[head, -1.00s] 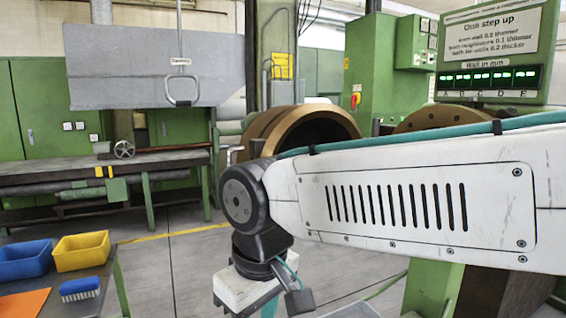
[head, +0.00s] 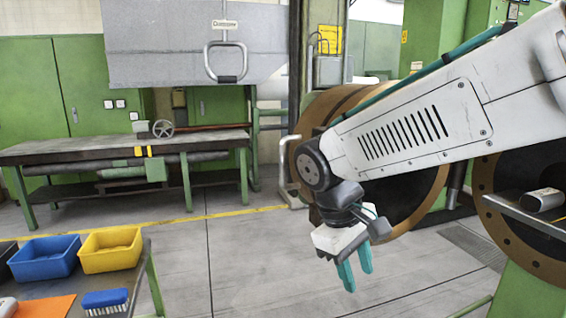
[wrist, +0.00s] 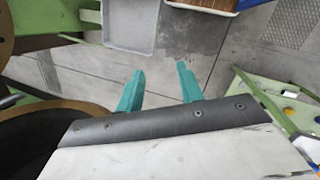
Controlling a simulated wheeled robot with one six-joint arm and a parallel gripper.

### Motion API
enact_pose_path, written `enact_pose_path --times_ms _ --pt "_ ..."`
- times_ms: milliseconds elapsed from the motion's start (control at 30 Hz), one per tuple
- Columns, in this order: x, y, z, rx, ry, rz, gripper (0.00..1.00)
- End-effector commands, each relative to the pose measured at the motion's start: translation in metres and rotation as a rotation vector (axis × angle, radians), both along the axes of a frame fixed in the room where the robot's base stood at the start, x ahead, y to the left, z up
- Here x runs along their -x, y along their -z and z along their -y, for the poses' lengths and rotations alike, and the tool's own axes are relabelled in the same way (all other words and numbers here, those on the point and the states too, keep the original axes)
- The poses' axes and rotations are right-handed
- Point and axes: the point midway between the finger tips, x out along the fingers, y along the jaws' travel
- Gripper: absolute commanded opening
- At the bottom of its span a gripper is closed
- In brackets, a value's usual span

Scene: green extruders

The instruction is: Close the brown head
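A large round brown head (head: 318,108) with a dark face stands behind my arm in the head view, apparently swung out from the machine. A pale bar handle (head: 284,165) shows at its left edge. A second brown ring (head: 490,205) with bolt holes is at the right. In the wrist view a brown rim (wrist: 50,106) around a dark face shows at the left. My gripper (head: 357,274) hangs in front of the head, pointing down, its teal fingers apart and empty. The fingers also show in the wrist view (wrist: 160,88). My arm hides part of the head.
A green table (head: 150,275) with blue (head: 45,258) and yellow (head: 110,250) bins and a blue brush (head: 105,302) stands at lower left. A long workbench (head: 90,150) is behind. Grey floor (head: 230,265) is free between. A grey tray (wrist: 130,25) tops the wrist view.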

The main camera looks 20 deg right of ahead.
Motion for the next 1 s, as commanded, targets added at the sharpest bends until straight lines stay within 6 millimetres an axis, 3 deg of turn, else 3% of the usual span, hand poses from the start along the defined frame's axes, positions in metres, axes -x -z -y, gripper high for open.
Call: enact_pose_path --times_ms 267,500,633,700,833,1000 --pt "-0.13 0.004 -0.015 0.345 -0.448 -0.201 0.37" --pt "-0.257 0.004 -0.056 0.728 -0.845 -0.408 0.37" --pt "-0.319 -0.013 -0.084 0.961 -0.997 -0.533 0.37" --pt "-0.344 -0.036 -0.094 1.08 -1.039 -0.603 0.37" --pt "-0.359 -0.077 -0.098 1.201 -1.063 -0.715 0.37" --pt "-0.361 -0.082 -0.089 1.208 -1.084 -0.78 0.37"
